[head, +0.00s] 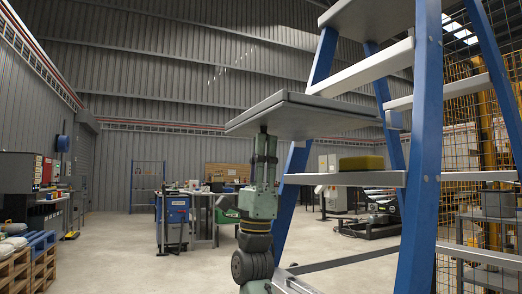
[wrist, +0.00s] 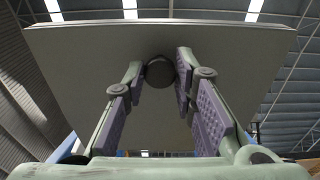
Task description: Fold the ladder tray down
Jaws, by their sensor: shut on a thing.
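The ladder tray (head: 300,115) is a flat grey panel at the blue ladder (head: 420,170), standing out roughly level to the left of its rails. In the wrist view the tray's underside (wrist: 220,60) fills the upper middle, with a dark round knob (wrist: 160,72) on it. My gripper (head: 265,135) is upright below the tray, near its left part. In the wrist view my gripper (wrist: 160,78) has its two fingers on either side of the knob, shut on it. The tray's joint with the ladder is hard to make out.
A yellow-green block (head: 361,163) lies on a ladder step. Pallets (head: 30,265) are at the lower left. A yellow mesh fence (head: 480,100) is at the right. Floor (head: 120,260) on the left is clear.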

